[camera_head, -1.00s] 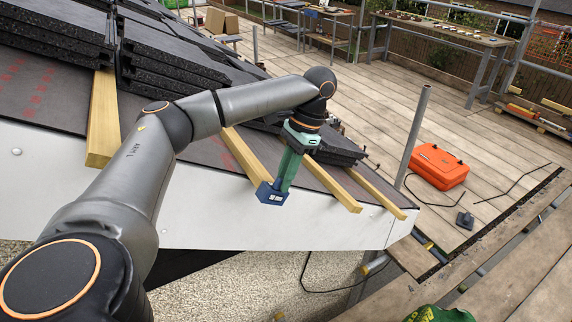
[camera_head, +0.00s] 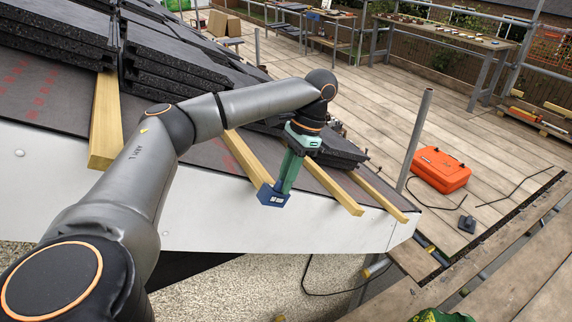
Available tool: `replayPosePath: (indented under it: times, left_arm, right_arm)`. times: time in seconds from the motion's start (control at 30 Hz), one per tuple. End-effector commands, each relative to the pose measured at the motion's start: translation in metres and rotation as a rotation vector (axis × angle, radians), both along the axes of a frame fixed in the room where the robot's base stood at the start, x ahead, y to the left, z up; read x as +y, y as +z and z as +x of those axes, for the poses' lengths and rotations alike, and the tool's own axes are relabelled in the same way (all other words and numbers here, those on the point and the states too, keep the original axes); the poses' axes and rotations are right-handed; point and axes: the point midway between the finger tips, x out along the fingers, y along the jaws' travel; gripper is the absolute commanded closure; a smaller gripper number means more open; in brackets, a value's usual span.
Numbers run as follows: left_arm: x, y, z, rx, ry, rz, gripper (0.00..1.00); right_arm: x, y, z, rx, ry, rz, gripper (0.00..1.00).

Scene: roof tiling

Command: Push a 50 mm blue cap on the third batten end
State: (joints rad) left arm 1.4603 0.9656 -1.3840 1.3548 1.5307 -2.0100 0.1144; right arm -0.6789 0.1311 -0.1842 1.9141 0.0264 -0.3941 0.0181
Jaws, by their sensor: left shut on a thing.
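My left gripper (camera_head: 283,181) is green and points down, shut on a blue cap (camera_head: 272,196). The cap is at the lower end of a wooden batten (camera_head: 245,156) and hides that end. I cannot tell how far the cap sits over it. Another batten (camera_head: 104,125) lies to the left with a bare end. Two more battens, one in the middle right (camera_head: 335,190) and one at the far right (camera_head: 380,194), have bare ends over the white fascia (camera_head: 210,190). My right gripper is not in view.
Stacked dark tiles (camera_head: 180,60) lie on the roof behind the battens. A grey scaffold pole (camera_head: 415,135) stands right of the roof corner. An orange case (camera_head: 439,169) sits on the boards. Workbenches (camera_head: 450,35) stand at the back.

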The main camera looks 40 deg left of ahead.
Motion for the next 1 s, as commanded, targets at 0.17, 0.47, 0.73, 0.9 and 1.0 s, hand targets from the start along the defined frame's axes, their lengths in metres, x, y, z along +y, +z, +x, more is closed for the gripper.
replayPosePath:
  times: [0.17,0.47,0.73,0.9,1.0]
  left_arm:
    - [0.000,0.000,0.000,0.000,0.000,0.000,0.77]
    - [0.000,0.000,0.000,0.000,0.000,0.000,0.49]
    - [-0.001,0.002,0.001,0.000,-0.001,0.000,0.49]
    - [-0.002,0.010,0.007,0.000,0.000,0.000,0.49]
    - [-0.003,0.015,0.011,0.000,0.000,0.000,0.49]
  right_arm:
    - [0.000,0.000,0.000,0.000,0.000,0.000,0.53]
    - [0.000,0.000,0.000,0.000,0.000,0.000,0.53]
    - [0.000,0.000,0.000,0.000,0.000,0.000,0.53]
    - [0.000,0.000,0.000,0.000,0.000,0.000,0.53]
    - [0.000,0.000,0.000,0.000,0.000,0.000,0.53]
